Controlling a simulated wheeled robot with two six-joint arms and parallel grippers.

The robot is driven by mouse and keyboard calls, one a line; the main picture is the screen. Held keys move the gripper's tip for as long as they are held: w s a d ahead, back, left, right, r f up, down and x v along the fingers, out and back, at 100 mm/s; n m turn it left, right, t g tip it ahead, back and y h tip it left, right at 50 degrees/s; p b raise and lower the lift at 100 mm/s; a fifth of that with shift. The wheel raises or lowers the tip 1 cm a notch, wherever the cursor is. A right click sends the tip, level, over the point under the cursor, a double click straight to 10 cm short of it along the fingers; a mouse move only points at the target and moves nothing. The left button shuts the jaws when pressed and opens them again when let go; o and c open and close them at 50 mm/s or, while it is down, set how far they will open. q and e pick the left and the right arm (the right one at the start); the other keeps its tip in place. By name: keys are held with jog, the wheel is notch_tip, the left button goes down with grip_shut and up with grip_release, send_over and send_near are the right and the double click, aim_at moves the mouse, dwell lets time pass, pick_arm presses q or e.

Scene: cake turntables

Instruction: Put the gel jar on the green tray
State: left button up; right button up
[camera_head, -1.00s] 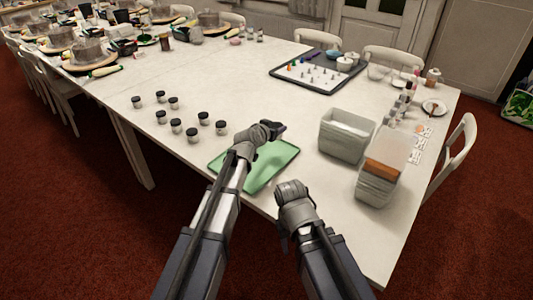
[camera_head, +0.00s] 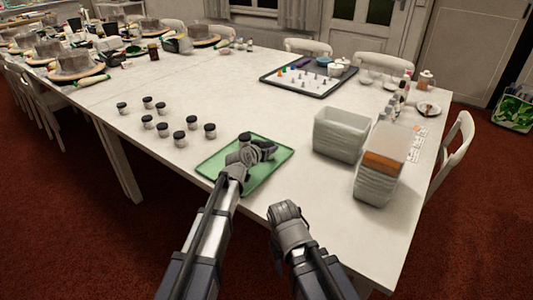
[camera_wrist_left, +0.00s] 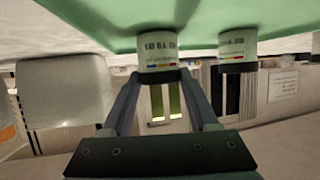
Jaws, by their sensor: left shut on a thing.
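The green tray (camera_head: 215,166) lies near the table's front edge in the head view, and its surface fills the top of the upside-down left wrist view (camera_wrist_left: 230,15). My left gripper (camera_head: 268,150) is over the tray. In the left wrist view it is shut on a white-labelled, dark-lidded jar (camera_wrist_left: 157,52), upright with its base at the tray surface; contact is unclear. My gripper hides this jar in the head view. A second similar jar (camera_head: 245,139) stands on the tray beside it, also in the wrist view (camera_wrist_left: 237,52). My right gripper's fingers are not visible.
Several dark-lidded jars (camera_head: 179,139) stand left of the tray. An open clear bin (camera_head: 340,135) and a stacked bin (camera_head: 377,180) with something orange stand right. A dark-rimmed tray (camera_head: 305,77) with small items lies further back. The table's middle is clear.

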pick_arm(q)
jog(key=shift+f, duration=0.15)
jog(key=o, duration=1.4)
jog(key=shift+r, duration=0.25)
jog(key=p+v, duration=0.5)
jog(key=v, duration=0.7)
